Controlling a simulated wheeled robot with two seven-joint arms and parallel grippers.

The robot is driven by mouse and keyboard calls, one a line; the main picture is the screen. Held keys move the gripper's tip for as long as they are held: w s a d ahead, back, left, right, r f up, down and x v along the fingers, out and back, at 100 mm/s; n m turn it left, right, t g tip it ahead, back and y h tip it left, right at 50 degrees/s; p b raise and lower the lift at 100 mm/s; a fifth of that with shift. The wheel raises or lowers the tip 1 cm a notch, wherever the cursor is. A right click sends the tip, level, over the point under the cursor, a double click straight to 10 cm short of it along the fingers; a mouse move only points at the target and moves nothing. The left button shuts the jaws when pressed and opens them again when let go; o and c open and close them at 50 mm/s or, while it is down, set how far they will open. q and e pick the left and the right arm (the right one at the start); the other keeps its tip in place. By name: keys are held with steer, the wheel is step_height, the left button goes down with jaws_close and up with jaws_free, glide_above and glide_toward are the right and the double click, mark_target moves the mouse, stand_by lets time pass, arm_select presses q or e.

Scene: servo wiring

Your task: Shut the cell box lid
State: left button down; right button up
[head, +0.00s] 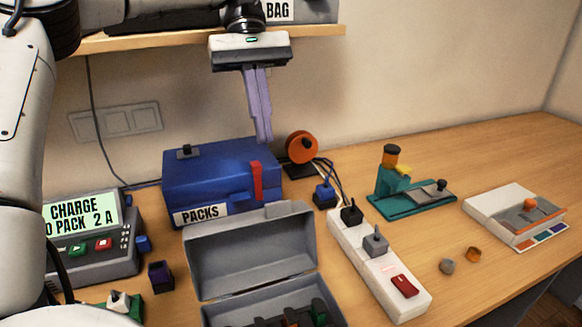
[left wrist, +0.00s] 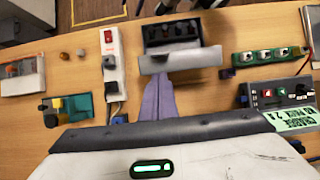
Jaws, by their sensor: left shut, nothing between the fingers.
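The grey cell box (head: 213,317) stands at the front middle of the bench, with several dark, red and green items inside. Its grey lid (head: 250,255) is open and stands up, tilted back, at the rear edge. In the left wrist view the box (left wrist: 150,25) is at top centre, with the lid (left wrist: 180,62) on the near side. My left gripper (head: 264,140) is shut and empty, pointing down above and behind the lid, in front of the wall. In the left wrist view its fingertips (left wrist: 160,76) appear just short of the lid. My right gripper is out of view.
A blue PACKS box (head: 225,180) stands right behind the lid, below my gripper. A charger (head: 95,255) is to the left and a power strip (head: 385,270) to the right. A wooden shelf (head: 320,33) hangs above.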

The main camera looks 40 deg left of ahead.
arm_select(q)
steer(key=x, duration=0.8)
steer(key=shift+s+d+f, duration=0.1)
steer(key=shift+s+f, duration=0.15)
steer(key=shift+s+d+f, duration=0.1)
steer(key=shift+d+f, duration=0.15)
steer(key=shift+f, duration=0.3)
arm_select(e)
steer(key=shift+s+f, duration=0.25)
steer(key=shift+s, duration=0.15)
